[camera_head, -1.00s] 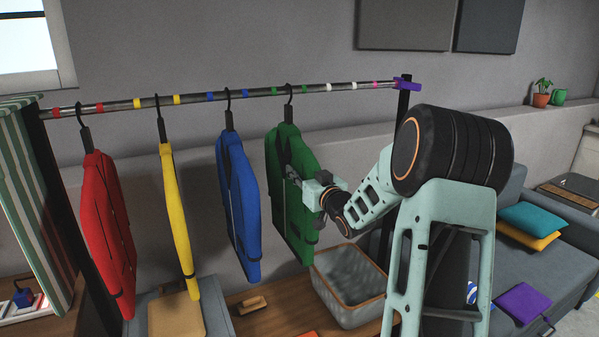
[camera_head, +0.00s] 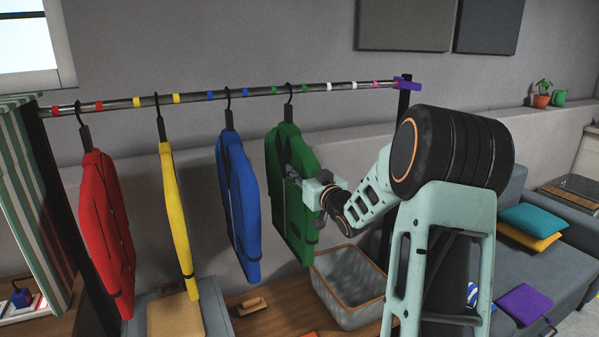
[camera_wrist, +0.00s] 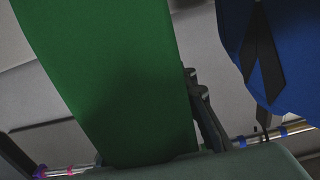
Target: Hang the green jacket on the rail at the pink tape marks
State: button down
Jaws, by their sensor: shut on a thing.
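The green jacket (camera_head: 296,222) hangs upright on a black hanger. Its hook (camera_head: 289,92) meets the rail (camera_head: 245,93) between the two green tape marks (camera_head: 273,90); whether it bears weight there I cannot tell. A pink tape mark (camera_head: 376,84) is on the rail farther right, beyond the white marks, near the purple end piece. My gripper (camera_head: 303,187) is shut on the green jacket at its right side. In the wrist view the green jacket (camera_wrist: 105,70) fills the left half, with a dark gripper finger (camera_wrist: 205,110) beside it; the jacket's gripped edge is hidden.
The blue jacket (camera_head: 238,205), yellow jacket (camera_head: 176,220) and red jacket (camera_head: 107,225) hang to the left. The rail right of the green jacket is clear up to the purple end piece (camera_head: 407,83). A grey basket (camera_head: 345,300) stands below on the wooden bench.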

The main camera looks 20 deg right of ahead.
jog(key=shift+r, duration=0.1)
jog(key=c, duration=1.6)
grip_release()
jog(key=shift+o, duration=0.5)
jog(key=shift+f, duration=0.2)
jog(key=s, duration=1.2)
jog(key=shift+d+r, duration=0.2)
